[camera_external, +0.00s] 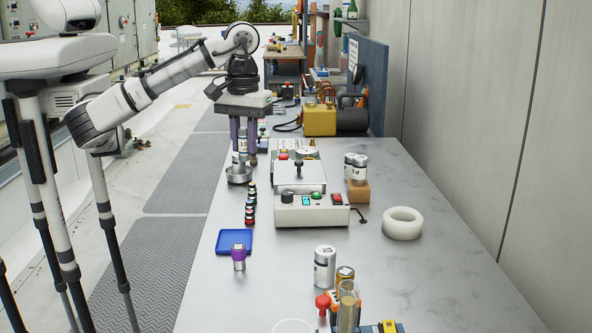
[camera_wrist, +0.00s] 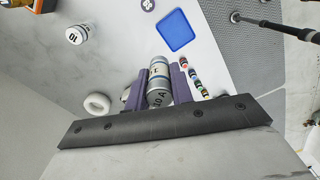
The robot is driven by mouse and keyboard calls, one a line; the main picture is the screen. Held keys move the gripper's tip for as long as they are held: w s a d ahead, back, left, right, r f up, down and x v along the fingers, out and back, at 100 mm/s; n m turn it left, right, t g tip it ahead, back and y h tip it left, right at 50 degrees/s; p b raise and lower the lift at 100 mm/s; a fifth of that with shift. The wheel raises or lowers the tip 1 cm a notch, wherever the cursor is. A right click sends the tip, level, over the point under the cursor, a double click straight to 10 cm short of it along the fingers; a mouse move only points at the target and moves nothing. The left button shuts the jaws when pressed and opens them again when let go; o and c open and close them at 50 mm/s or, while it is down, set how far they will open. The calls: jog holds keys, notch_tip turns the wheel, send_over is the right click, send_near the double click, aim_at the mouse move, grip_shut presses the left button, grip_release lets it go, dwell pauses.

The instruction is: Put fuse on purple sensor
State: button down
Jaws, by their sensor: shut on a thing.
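My gripper (camera_external: 244,150) has purple fingers and is shut on a white-and-grey cylindrical fuse (camera_external: 243,139) marked 10 A. It holds the fuse above the far left part of the grey bench. In the wrist view the fuse (camera_wrist: 159,75) sits between the purple fingers (camera_wrist: 159,88). The purple sensor (camera_external: 238,257), a small grey cylinder with a purple top, stands upright nearer the camera, just in front of the blue tray (camera_external: 234,249). A round top with a purple cross, which looks like the sensor (camera_wrist: 148,5), shows at the wrist view's top edge.
A round metal dish (camera_external: 238,179) lies under my gripper. A row of small coloured parts (camera_external: 250,205) runs towards the tray. A grey instrument box (camera_external: 310,212), white tape roll (camera_external: 402,223) and another white cylinder (camera_external: 325,266) stand to the right. The bench's front middle is partly clear.

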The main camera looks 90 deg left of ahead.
notch_tip(320, 180, up, 3)
jog(key=m, duration=0.2)
send_over(239, 246)
notch_tip(239, 246, down, 20)
jog(key=shift+f+p, duration=0.1)
jog(key=shift+p, duration=0.45)
jog(key=c, duration=1.2)
grip_release()
notch_tip(239, 246, up, 12)
jog(key=b, duration=0.1)
